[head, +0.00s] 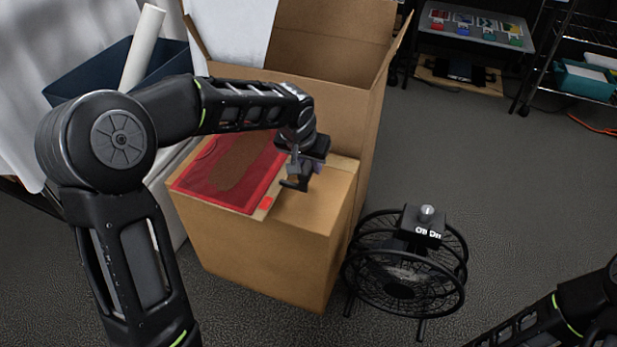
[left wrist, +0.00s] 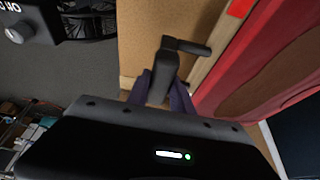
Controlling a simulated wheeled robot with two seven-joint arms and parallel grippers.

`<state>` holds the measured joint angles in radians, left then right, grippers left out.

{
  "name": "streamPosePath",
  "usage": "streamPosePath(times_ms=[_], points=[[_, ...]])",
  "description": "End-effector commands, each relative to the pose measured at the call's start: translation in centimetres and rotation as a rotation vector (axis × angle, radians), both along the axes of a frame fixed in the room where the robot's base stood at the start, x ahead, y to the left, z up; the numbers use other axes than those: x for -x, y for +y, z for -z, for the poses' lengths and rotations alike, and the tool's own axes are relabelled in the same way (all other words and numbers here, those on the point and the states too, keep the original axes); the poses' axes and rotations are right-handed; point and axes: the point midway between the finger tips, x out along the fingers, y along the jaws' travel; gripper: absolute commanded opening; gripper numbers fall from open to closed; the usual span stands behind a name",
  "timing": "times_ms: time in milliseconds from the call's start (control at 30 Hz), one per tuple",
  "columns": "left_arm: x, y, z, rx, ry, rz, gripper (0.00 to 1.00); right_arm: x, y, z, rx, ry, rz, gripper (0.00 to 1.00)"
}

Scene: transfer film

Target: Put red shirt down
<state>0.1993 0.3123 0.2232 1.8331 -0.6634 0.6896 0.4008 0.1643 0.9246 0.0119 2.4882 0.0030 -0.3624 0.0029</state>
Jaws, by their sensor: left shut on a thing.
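The red shirt shows as a flat red sheet (head: 243,192) with a brown shape on it and a pale strip along its right edge. It lies over the top of a cardboard box in the head view, and part of it shows at the right of the left wrist view (left wrist: 240,68). My left gripper (head: 301,180) is just right of it, over the box top. Its fingers (left wrist: 163,92) are shut on a small black bent handle (left wrist: 165,58), whose end points toward the pale strip. I cannot tell whether the handle joins the sheet. My right gripper is out of view.
The cardboard box (head: 262,265) has a taller open box (head: 335,105) behind it. A black round cage device with an on/off box (head: 422,228) stands on the floor to the right. A dark blue bin (head: 85,75) holds a white roll (head: 143,47).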

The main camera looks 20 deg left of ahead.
Motion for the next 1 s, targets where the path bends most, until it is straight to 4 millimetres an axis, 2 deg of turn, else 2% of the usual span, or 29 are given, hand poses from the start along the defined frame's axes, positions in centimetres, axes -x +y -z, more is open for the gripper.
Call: streamPosePath(times_ms=[200, 300, 700, 733, 1000], points=[[0.1, 0.0, 3.7, 0.000, 0.003, 0.001, 0.00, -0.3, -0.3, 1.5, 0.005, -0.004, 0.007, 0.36], [0.0, 0.0, 4.6, 0.000, 0.001, 0.001, 0.00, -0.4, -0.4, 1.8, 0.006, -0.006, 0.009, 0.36], [0.0, 0.0, 5.0, 0.000, 0.000, 0.001, 0.00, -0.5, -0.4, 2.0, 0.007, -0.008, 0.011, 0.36], [0.0, 0.0, 5.1, 0.000, 0.001, 0.000, 0.28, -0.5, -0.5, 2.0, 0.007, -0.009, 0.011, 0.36], [0.0, 0.0, 5.0, 0.000, 0.002, 0.000, 0.49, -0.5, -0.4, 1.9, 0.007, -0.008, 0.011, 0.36]])
